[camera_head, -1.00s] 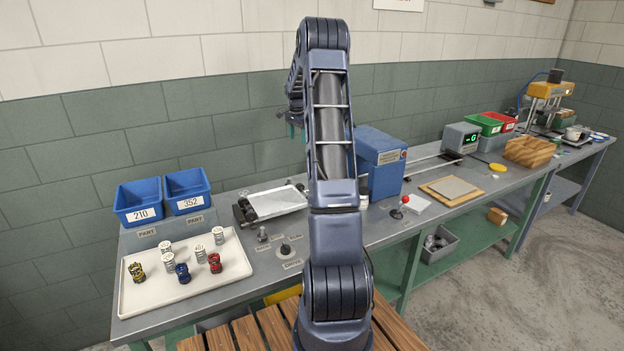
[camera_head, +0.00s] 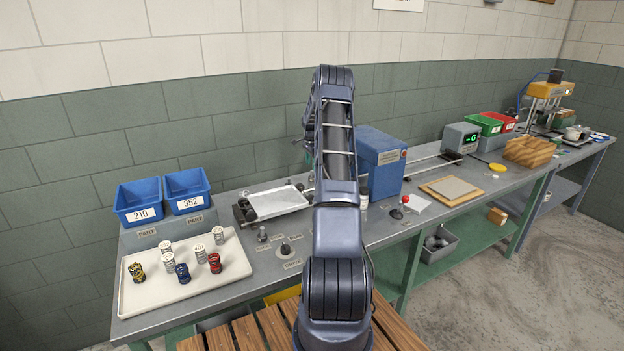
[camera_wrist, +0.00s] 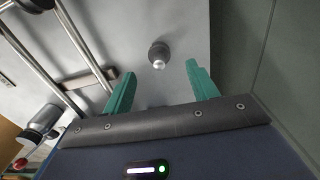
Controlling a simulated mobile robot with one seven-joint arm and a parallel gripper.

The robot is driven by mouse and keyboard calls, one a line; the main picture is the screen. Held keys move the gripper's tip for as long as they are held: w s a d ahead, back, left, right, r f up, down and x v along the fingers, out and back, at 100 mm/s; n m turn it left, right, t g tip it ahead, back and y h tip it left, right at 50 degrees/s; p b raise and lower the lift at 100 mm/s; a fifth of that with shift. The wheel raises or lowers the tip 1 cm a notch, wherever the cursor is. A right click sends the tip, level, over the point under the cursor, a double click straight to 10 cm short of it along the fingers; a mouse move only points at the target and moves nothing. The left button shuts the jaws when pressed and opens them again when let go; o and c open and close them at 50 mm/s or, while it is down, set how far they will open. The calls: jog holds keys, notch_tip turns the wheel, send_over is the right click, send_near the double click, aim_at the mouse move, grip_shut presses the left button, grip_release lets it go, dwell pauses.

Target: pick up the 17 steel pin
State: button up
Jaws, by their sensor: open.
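In the wrist view a small grey round piece with a bright steel tip (camera_wrist: 158,56) stands on the grey bench, seen nearly from above. It may be the 17 steel pin; no number is readable. My gripper (camera_wrist: 158,86) is open and empty, its two teal fingers apart, with the piece beyond and between the fingertips in the picture. I see no contact. In the head view my gripper (camera_head: 308,145) shows small and partly hidden behind my arm, above the back of the bench. The piece cannot be made out there.
Metal rails (camera_wrist: 50,45) run beside the piece in the wrist view. A blue box (camera_head: 388,172) stands right of my arm, with a red-knobbed lever (camera_head: 405,199) nearby. A silver tray (camera_head: 276,201) and a white spring tray (camera_head: 145,290) lie left.

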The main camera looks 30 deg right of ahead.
jog(key=shift+s+d+f, duration=0.1)
jog(key=shift+d+f, duration=0.05)
jog(key=shift+f, duration=3.2)
jog(key=c, duration=1.1)
